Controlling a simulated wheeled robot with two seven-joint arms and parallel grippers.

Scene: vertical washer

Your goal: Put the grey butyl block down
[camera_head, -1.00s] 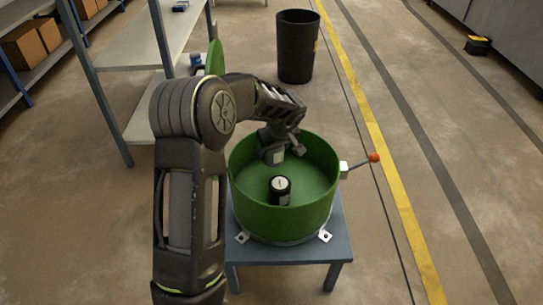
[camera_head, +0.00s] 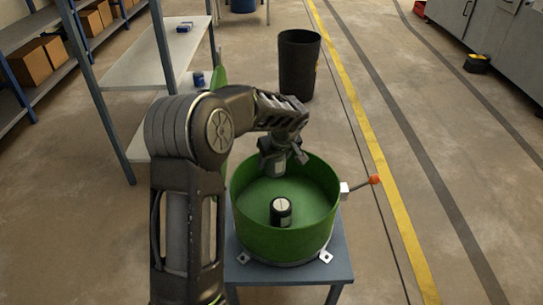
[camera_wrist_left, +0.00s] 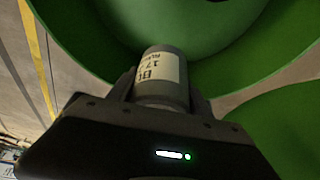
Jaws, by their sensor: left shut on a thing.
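My left gripper (camera_head: 281,153) is shut on the grey butyl block (camera_head: 272,166), a small grey cylinder with a pale label. The block also shows in the left wrist view (camera_wrist_left: 164,72), between the two fingers (camera_wrist_left: 162,98), its printed label partly readable. In the head view the block hangs at the back left of the round green tub (camera_head: 287,243), near the rim and apart from the tub's floor. Whether it is fully inside the rim is hard to tell. A black cylinder with a pale top (camera_head: 281,213) stands in the tub's middle. My right gripper is not in view.
The tub sits on a small blue-grey table (camera_head: 285,276) and has a side lever with an orange knob (camera_head: 375,180). A black bin (camera_head: 299,66) stands behind. Shelving (camera_head: 160,60) is at the left.

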